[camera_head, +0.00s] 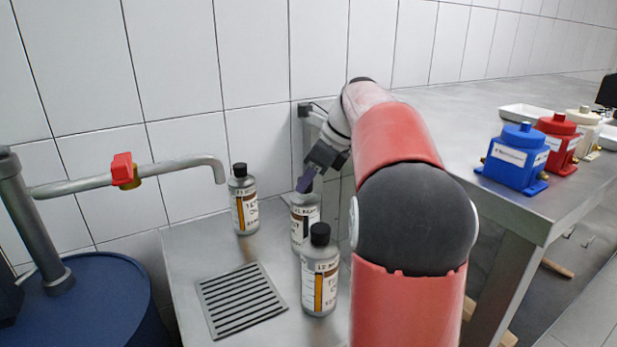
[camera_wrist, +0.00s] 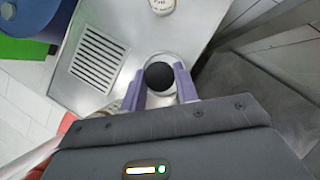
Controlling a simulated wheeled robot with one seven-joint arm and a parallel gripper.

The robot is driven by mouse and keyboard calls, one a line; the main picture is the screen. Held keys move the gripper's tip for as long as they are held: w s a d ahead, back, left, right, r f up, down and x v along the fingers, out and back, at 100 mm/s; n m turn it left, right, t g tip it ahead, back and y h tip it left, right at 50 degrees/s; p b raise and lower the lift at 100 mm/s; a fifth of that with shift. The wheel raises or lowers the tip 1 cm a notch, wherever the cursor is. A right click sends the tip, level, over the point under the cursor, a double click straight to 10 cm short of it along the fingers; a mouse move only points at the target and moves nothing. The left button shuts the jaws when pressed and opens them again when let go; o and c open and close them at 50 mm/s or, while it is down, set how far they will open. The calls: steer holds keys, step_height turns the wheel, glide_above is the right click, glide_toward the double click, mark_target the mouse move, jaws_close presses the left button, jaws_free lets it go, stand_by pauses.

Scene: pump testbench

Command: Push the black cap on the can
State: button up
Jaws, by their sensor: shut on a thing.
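The middle can (camera_head: 305,219), grey with a white, brown and black label, stands upright on the metal bench by the wall. My gripper (camera_head: 318,177) is over its top, with purple fingers pointing down. In the wrist view my gripper (camera_wrist: 160,86) is shut on the black cap (camera_wrist: 159,76), with one finger at each side. The grey round top of the can shows around and under the cap. I cannot tell whether the cap touches the can or how far down it sits. In the head view the fingers hide the cap.
A black-capped can (camera_head: 242,200) stands behind to the left, another (camera_head: 319,271) in front. A drain grate (camera_head: 242,300) lies left of them. A pipe with a red valve (camera_head: 125,171) runs above a blue drum (camera_head: 100,300). Pumps (camera_head: 517,155) stand on the right table.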

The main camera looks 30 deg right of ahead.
steer(key=shift+f, duration=0.15)
steer(key=o, duration=1.9)
steer(key=shift+r+p, duration=1.15)
steer(key=shift+r, duration=0.1)
steer(key=shift+r, duration=0.15)
steer(key=shift+r, duration=2.1)
